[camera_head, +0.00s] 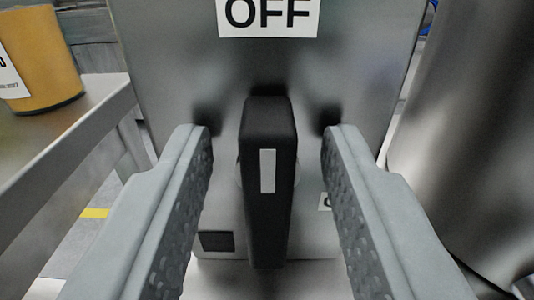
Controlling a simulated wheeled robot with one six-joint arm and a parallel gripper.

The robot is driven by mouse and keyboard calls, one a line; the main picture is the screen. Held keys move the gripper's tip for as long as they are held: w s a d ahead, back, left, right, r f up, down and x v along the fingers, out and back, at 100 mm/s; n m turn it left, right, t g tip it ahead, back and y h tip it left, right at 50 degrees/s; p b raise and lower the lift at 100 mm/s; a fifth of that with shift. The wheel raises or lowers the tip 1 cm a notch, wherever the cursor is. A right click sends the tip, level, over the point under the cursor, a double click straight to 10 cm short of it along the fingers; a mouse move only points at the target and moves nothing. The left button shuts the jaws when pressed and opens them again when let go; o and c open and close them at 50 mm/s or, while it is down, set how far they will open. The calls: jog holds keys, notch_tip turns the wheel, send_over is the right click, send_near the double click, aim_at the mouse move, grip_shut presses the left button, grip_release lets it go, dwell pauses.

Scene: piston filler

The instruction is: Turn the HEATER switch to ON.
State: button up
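The black switch knob (268,185) stands upright on a grey metal panel (170,50) in the middle of the view. A white mark on the knob points up toward the white OFF label (268,16) at the top edge. No HEATER label is readable. A second white label (325,201) at the lower right is mostly hidden behind my right finger. My gripper (267,142) is open, with one grey ridged finger on each side of the knob. Gaps show between the knob and both fingers.
An orange-yellow container (40,55) stands on a metal table (60,130) at the left. A large shiny metal surface (475,130) rises close at the right. A small dark square (216,242) is on the panel at lower left. A yellow floor stripe (95,213) shows below the table.

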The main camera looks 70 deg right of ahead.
jog(key=shift+c, duration=0.5)
grip_shut()
jog(key=shift+m, duration=0.3)
jog(key=m, duration=0.3)
jog(key=shift+s+d+f+m, duration=0.1)
jog(key=shift+s+d+m, duration=0.05)
jog(key=shift+s+m, duration=0.15)
jog(key=m, duration=0.4)
jog(key=shift+s+d+f+m, duration=0.1)
jog(key=shift+s+f+m, duration=0.1)
jog(key=shift+s+m, duration=0.1)
jog(key=m, duration=0.4)
jog(key=shift+s+f, duration=0.15)
jog(key=shift+f, duration=0.15)
jog(key=shift+s+d+f+m, duration=0.1)
jog(key=shift+f+m, duration=0.1)
jog(key=shift+m, duration=1.05)
jog(key=shift+f+m, duration=0.2)
jog(key=shift+m, duration=1.05)
